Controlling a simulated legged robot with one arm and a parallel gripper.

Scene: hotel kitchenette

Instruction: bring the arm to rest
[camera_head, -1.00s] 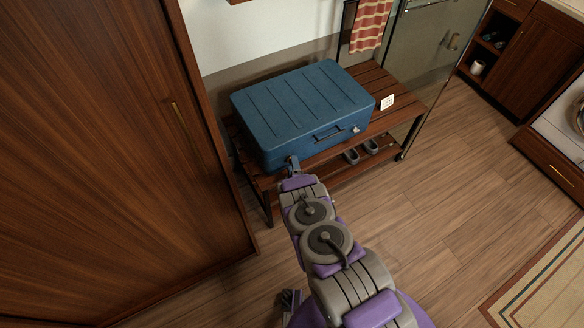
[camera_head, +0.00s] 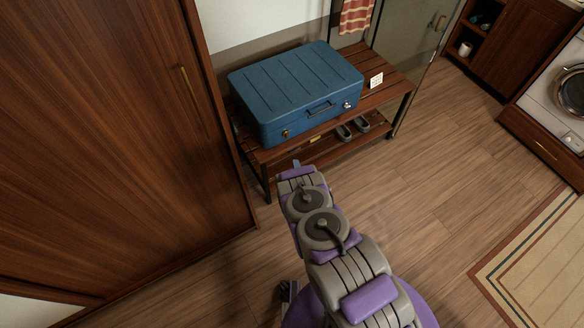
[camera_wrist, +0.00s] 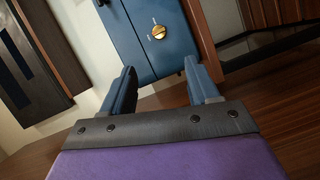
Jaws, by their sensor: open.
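My gripper (camera_wrist: 158,92) is open in the wrist view, its two blue-grey fingers apart with nothing between them. In the head view my gripper (camera_head: 296,163) is mostly hidden behind my own arm; only a small tip shows. It is in front of the blue suitcase (camera_head: 290,85), which lies flat and closed on the wooden bench. A gap shows between the gripper and the suitcase. In the wrist view the suitcase (camera_wrist: 140,25) stands beyond the fingers, with a round brass latch on its front.
The slatted bench (camera_head: 385,72) holds a small white card (camera_head: 376,80), and shoes (camera_head: 351,130) sit on its lower shelf. A tall wooden wardrobe (camera_head: 110,130) stands close on the left. Open wooden floor (camera_head: 440,170) lies to the right, with a rug (camera_head: 540,260) beyond.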

